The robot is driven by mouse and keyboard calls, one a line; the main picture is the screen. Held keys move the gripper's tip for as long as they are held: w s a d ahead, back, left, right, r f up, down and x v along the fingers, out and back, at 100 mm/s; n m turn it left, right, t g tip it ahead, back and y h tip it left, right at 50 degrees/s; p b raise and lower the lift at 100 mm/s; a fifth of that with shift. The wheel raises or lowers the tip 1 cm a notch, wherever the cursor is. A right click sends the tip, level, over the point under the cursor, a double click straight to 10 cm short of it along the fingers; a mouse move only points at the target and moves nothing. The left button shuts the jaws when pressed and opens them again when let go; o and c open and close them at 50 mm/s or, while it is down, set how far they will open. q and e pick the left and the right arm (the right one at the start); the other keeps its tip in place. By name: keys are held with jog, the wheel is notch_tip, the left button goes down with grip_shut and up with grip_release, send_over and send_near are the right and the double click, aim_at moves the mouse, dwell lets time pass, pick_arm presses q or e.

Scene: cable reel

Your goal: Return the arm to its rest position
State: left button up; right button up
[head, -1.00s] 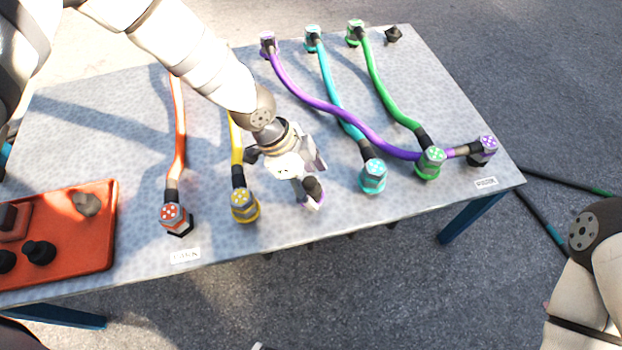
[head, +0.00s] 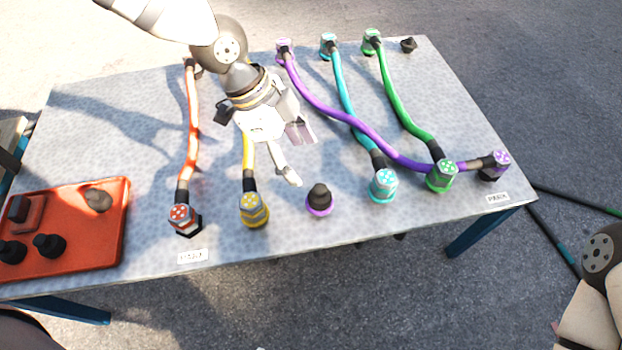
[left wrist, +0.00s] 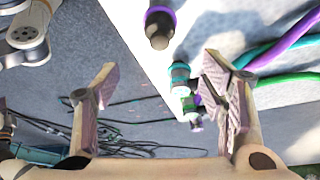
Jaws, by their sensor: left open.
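My left gripper (head: 293,155) is open and empty. It hangs over the table (head: 270,240) between the yellow cable and the purple-ringed socket with a black cap (head: 319,198). In the left wrist view the two open fingers (left wrist: 165,100) have nothing between them that they touch, and the capped socket (left wrist: 159,25) shows beyond them. The purple cable (head: 325,108) crosses over the cyan cable (head: 345,100) to a plug at the far right. My right gripper is out of view; only part of my right arm shows at the lower right.
A red tray (head: 115,235) with black caps stands at the left. The orange cable (head: 193,130), yellow cable (head: 249,160) and green cable (head: 400,105) run along the table. A black cap (head: 408,45) sits at the back right corner. Loose cables (head: 575,199) lie on the ground.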

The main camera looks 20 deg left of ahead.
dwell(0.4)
pick_arm(q)
jog(key=s+d+f+n+g+y+p, duration=0.15)
jog(key=s+n+p, duration=0.35)
jog(key=s, duration=0.8)
jog(key=s+f+n+g+h+p, duration=0.15)
jog(key=s+f+n+p, duration=0.35)
jog(key=s, duration=0.8)
jog(key=s+a+r+n+y+p, duration=0.1)
jog(key=s+a+r+n+y, duration=0.2)
jog(key=s+a, duration=0.4)
jog(key=s+n+y, duration=0.1)
jog(key=s+n, duration=0.1)
jog(key=s, duration=0.1)
jog(key=shift+s+r+n+g, duration=0.15)
jog(key=shift+r+n+g, duration=0.15)
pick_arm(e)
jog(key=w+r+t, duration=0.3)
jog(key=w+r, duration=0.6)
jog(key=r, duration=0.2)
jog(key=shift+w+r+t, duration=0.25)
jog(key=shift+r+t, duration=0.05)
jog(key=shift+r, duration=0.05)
